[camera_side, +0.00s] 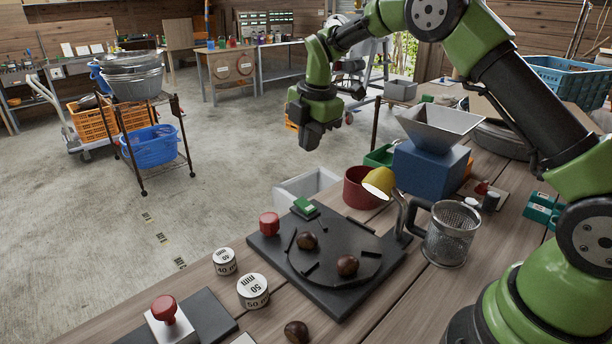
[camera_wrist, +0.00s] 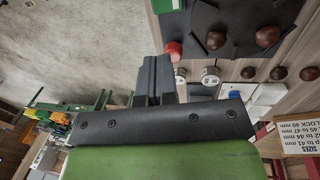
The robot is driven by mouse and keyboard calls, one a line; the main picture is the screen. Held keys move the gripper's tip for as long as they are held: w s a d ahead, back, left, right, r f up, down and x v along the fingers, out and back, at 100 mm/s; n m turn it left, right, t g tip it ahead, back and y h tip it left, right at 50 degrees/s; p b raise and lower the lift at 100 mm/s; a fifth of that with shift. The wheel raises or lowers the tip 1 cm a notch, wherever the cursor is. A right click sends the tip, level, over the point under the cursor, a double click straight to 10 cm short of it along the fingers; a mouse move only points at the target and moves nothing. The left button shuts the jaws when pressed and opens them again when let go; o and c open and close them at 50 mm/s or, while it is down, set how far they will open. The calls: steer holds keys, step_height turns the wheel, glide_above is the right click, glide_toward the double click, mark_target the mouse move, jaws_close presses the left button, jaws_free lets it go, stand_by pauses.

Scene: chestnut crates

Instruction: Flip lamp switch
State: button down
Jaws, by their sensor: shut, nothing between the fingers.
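A small lamp with a yellow shade (camera_side: 378,182) and a grey curved neck (camera_side: 404,212) stands at the back right of a dark board (camera_side: 345,300) with a round plate. A green rocker (camera_side: 305,207), which looks like the switch, sits at the board's far left edge. A red knob (camera_side: 269,222) is beside it and shows in the wrist view (camera_wrist: 174,50). My gripper (camera_side: 311,143) is shut and empty, raised above and beyond the board, apart from everything. Its closed fingers (camera_wrist: 154,80) show in the wrist view. The rocker's tilt is too small to tell.
Chestnuts (camera_side: 347,265) lie on the plate. Marked cylinders (camera_side: 253,291) and a red push button (camera_side: 164,309) stand in front. A red pot (camera_side: 361,188), a mesh basket (camera_side: 452,233) and a blue hopper base (camera_side: 430,172) stand behind and right. Air around my gripper is clear.

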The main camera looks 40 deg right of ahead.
mark_target(304, 205)
steer(key=shift+f, duration=0.1)
steer(key=f, duration=0.4)
steer(key=w+f, duration=0.1)
steer(key=f, duration=0.4)
steer(key=w+f, duration=0.1)
steer(key=f, duration=0.3)
steer(key=shift+w+f, duration=0.2)
steer(key=shift+f, duration=0.1)
steer(key=shift+w+f, duration=0.1)
steer(key=shift+f, duration=0.15)
steer(key=shift+s+r, duration=0.2)
steer(key=shift+s, duration=0.6)
step_height(304, 205, up, 14)
steer(key=s, duration=0.2)
steer(key=shift+s, duration=0.2)
